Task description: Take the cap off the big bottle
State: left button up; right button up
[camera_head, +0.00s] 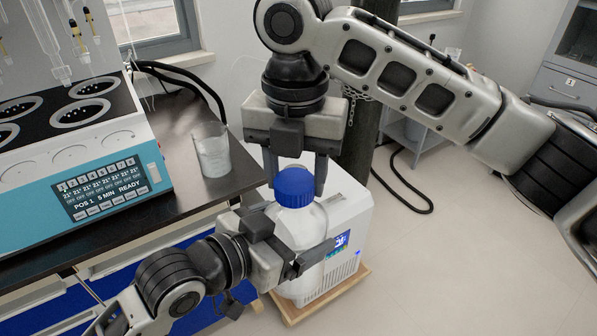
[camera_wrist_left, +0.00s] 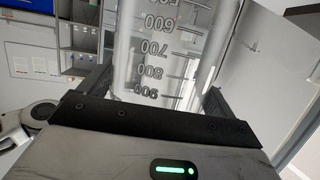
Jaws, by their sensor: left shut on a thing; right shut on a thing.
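The big bottle (camera_head: 302,226) is white with a blue cap (camera_head: 294,187) on its top, and it stands upright in the head view. My left gripper (camera_head: 318,250) is shut around the bottle's body from the side. In the left wrist view the bottle's wall (camera_wrist_left: 165,50) with its printed volume marks fills the space between the fingers. My right gripper (camera_head: 295,180) points down from above, with its fingers on either side of the blue cap, shut on it. The bottle's lower part is partly hidden by my left gripper.
A white device with a small blue screen (camera_head: 342,241) stands on a wooden base (camera_head: 297,316) beside the bottle.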

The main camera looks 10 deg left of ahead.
jog(key=n, duration=0.4)
jog(key=shift+w+a+r+n, duration=0.1)
jog(key=shift+a+n, duration=0.1)
jog(key=shift+n, duration=0.2)
jog(key=shift+r, duration=0.15)
jog(key=shift+r, duration=0.95)
jog(key=shift+r, duration=0.1)
